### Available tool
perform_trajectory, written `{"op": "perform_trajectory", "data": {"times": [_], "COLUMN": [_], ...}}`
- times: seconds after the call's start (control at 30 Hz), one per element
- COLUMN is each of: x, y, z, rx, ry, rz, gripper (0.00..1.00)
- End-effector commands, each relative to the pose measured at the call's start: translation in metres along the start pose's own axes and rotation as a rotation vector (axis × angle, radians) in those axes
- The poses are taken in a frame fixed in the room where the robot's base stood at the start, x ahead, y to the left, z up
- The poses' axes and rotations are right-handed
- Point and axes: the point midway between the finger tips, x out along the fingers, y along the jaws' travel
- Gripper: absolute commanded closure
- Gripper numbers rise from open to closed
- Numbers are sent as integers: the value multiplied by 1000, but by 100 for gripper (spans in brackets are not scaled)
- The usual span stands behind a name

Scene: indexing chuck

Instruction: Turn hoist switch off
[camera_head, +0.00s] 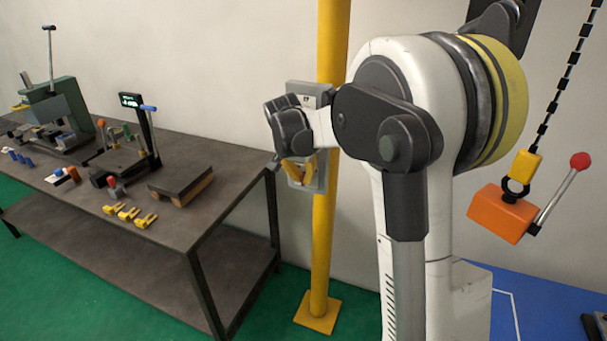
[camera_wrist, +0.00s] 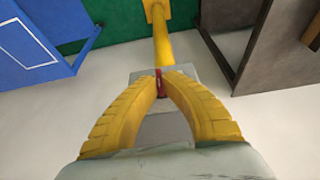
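The hoist switch is a grey box (camera_head: 322,180) on a yellow post, partly hidden behind my wrist in the head view. Its grey face also shows in the wrist view (camera_wrist: 162,128) between my fingers. A thin red lever (camera_wrist: 161,88) stands out from it. My gripper (camera_head: 299,173) is in front of the lower part of the box. In the wrist view its yellow fingers (camera_wrist: 162,76) converge, with the red lever between their tips and almost no gap. The tips appear closed on the lever. In the head view the lever is hidden.
The yellow post (camera_head: 322,240) stands against the wall. A dark workbench (camera_head: 215,190) with tools and several yellow clips stands left of it. An orange block (camera_head: 503,213) with a red-knobbed lever hangs from a chain at right. The floor around the post's foot is clear.

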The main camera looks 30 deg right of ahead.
Motion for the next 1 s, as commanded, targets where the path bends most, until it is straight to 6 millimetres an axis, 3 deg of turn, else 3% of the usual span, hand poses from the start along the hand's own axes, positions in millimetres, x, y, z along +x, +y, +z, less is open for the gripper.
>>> {"op": "perform_trajectory", "data": {"times": [0.5,1.0], "x": [2,2], "y": [-6,-6], "z": [-2,-1], "rx": [-156,-201], "ry": [6,4], "rz": [372,484], "gripper": [100,100]}}
